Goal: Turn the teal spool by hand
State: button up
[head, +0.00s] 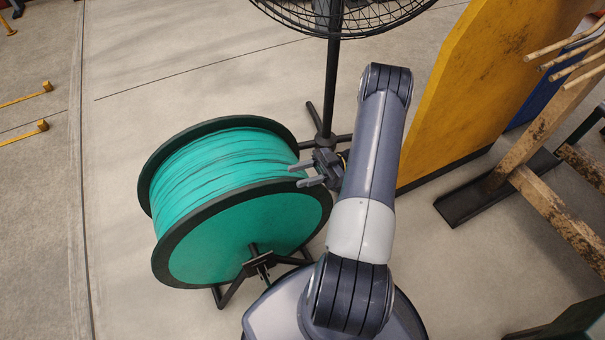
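The teal spool (222,165) stands on a low dark metal stand (258,262), its axle passing through the stand. It has black rims (300,245) around teal side faces, and teal strand is wound between them. My gripper (305,174) is at the spool's right side, its two fingers pointing left towards the spool. The fingers are apart with a gap between them, and nothing shows in the gap. The fingertips look close to or over the right part of the near rim; I cannot tell whether they touch it.
A black pedestal fan (332,85) stands behind the spool, its feet near my gripper. Small yellow floor brackets (42,126) are at far left. Floor left of the spool is clear.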

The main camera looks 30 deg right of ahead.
notch_tip(320, 180, up, 7)
jog(key=p, duration=0.6)
jog(key=shift+r, duration=0.2)
jog(key=shift+a, duration=0.1)
